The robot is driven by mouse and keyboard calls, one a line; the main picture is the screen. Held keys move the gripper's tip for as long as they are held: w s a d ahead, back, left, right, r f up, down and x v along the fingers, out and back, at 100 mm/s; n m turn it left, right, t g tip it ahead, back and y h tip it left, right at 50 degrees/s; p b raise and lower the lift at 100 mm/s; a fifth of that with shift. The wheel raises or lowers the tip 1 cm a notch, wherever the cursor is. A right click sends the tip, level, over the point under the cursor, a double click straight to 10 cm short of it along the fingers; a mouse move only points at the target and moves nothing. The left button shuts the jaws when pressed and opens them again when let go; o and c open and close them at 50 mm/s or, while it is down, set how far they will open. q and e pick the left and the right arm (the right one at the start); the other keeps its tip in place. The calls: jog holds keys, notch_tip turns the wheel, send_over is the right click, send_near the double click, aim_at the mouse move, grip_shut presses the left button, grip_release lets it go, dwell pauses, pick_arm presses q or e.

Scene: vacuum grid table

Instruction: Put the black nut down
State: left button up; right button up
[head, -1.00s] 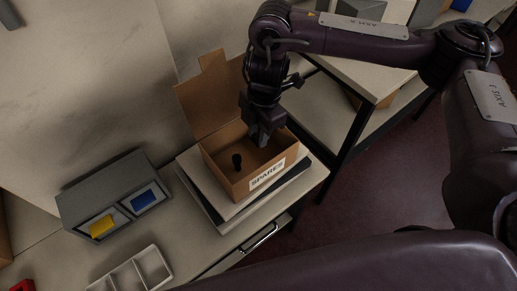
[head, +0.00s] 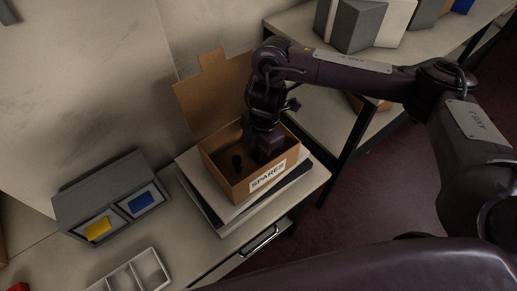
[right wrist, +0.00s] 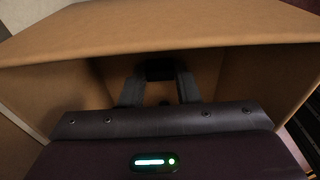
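The brown cardboard box (head: 226,185) with the "SPARES" label stands open, its flap raised at the back. My right gripper (right wrist: 160,88) reaches down into it, and its fingers are hidden by the box wall in the head view. In the right wrist view the two grey fingers are apart, with the black nut (right wrist: 156,70) between their tips, seemingly gripped. Whether the nut touches the box floor cannot be told. My left gripper is not in view.
The box rests on stacked flat boards (head: 213,211) on the bench. A grey two-bay holder (head: 100,190) with yellow and blue pieces stands at left. A white divided tray (head: 150,268) lies in front. Another table (head: 315,100) stands behind my right arm.

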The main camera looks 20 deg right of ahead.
jog(key=o, duration=0.4)
jog(key=r, duration=0.4)
jog(key=d+r+p, duration=0.1)
jog(key=r, duration=0.3)
jog(key=r+p, duration=0.1)
jog(key=r, duration=0.3)
jog(key=shift+w+d+r, duration=0.15)
jog(key=shift+w, duration=0.1)
